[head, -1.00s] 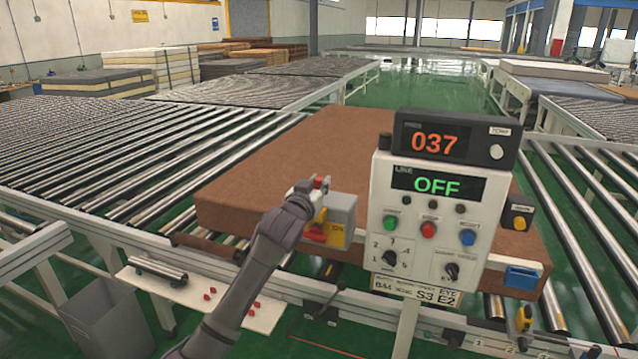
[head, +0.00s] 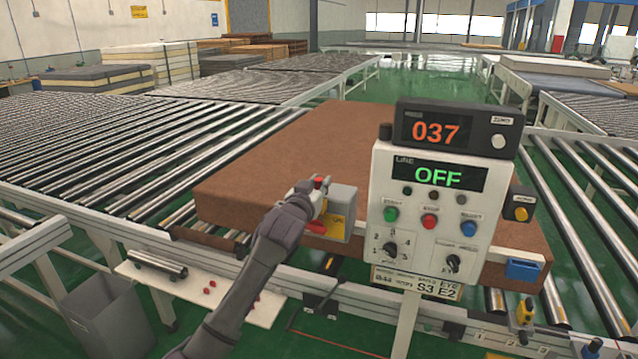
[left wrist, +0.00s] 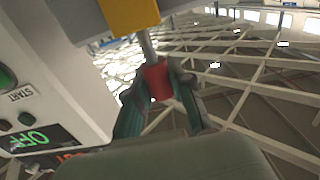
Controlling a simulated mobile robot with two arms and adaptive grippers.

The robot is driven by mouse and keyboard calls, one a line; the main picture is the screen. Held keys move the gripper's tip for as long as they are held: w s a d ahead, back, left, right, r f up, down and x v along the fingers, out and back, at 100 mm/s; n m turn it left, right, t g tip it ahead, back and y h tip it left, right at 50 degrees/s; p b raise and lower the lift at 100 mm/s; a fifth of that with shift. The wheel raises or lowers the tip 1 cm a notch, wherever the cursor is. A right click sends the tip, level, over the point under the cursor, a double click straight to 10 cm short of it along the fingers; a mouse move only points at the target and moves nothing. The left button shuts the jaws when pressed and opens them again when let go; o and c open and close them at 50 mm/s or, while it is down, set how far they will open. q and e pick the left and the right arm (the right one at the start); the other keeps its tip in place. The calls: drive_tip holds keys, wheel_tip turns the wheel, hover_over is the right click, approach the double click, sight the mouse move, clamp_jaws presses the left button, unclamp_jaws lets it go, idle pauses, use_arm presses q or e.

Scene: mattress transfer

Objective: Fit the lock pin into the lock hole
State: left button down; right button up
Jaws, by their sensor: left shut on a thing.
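My left gripper (head: 316,188) is shut on a red-handled lock pin, whose red grip (left wrist: 157,82) sits between the two dark fingers in the left wrist view. A metal shaft (left wrist: 147,44) runs from the grip to a yellow part (left wrist: 131,12) on a grey housing. In the head view, the gripper is at the upper left side of the grey lock box (head: 343,203), which has a yellow label. A red handle (head: 315,228) shows below the gripper. The lock hole is hidden, so I cannot tell how deep the shaft sits. My right gripper is out of view.
A control panel (head: 385,230) reading 037 and OFF stands right of the lock box. A brown mattress (head: 270,155) lies behind on the rollers. A white shelf (head: 190,288) with small red pieces and a grey bin (head: 108,310) are at lower left.

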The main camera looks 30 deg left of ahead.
use_arm(q)
drive_tip(key=shift+f+b, duration=0.75)
drive_tip(key=shift+f, duration=0.65)
drive_tip(key=c, duration=0.9)
unclamp_jaws()
drive_tip(key=shift+c, duration=0.2)
drive_tip(key=v, duration=1.2)
drive_tip(key=shift+f, duration=0.1)
